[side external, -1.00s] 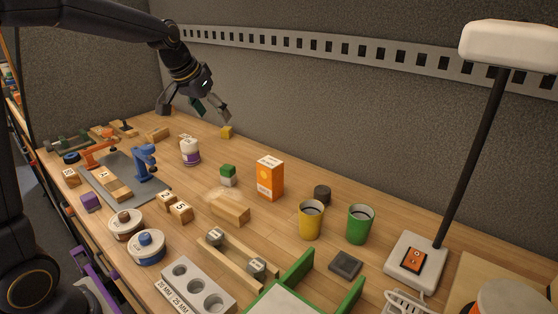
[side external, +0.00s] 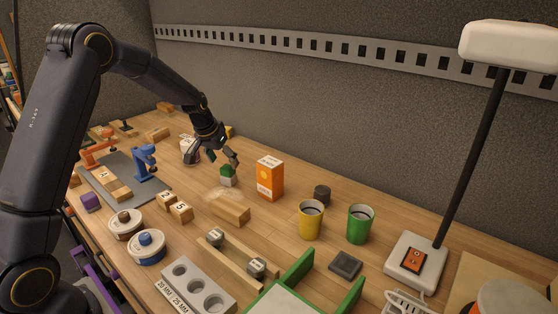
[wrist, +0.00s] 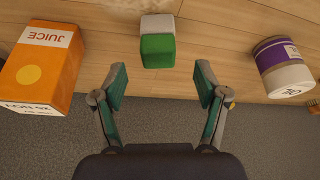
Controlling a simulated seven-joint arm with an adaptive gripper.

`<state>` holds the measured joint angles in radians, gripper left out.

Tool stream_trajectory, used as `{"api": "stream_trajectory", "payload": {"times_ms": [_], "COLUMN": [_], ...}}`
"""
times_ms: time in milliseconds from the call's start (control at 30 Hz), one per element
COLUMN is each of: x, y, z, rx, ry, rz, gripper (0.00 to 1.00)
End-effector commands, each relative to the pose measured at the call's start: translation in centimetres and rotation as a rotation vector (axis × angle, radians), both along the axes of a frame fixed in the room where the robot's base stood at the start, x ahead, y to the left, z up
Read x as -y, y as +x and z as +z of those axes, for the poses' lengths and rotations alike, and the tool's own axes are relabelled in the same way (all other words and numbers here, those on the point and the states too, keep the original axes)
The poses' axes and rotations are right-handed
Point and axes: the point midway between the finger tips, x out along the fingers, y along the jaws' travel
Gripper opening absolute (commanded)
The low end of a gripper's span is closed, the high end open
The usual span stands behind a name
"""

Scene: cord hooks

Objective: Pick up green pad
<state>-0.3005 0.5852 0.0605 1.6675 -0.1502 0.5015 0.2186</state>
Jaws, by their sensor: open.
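The green pad (side external: 228,171) shows as a small green block on top of a pale block (side external: 227,182) on the wooden table. In the wrist view the green pad (wrist: 157,51) lies just beyond the fingertips, with the pale block (wrist: 157,26) behind it. My gripper (side external: 213,162) is open and empty, tilted down close to the green pad. In the wrist view my gripper (wrist: 161,82) has its two fingers apart, one to each side of the pad's line.
An orange juice box (side external: 270,178) stands to the right of the pad. A purple-and-white jar (wrist: 284,66) stands on the other side, partly hidden behind my gripper in the side view. A wooden block (side external: 230,209) lies in front. A grey wall is behind.

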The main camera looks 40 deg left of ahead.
Motion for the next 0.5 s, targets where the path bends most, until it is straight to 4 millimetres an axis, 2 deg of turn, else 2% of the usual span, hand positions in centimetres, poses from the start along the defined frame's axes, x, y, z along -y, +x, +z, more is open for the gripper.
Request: {"api": "stream_trajectory", "payload": {"times_ms": [100, 267, 500], "x": [0.0, -0.2, -0.2], "y": [0.5, 1.4, 1.6], "z": [-2.0, -3.9, -4.3], "rx": [-0.006, -0.003, -0.001], "ry": [-0.002, -0.001, 0.000], "rz": [0.000, -0.001, -0.001], "gripper": [0.73, 0.73, 0.73]}}
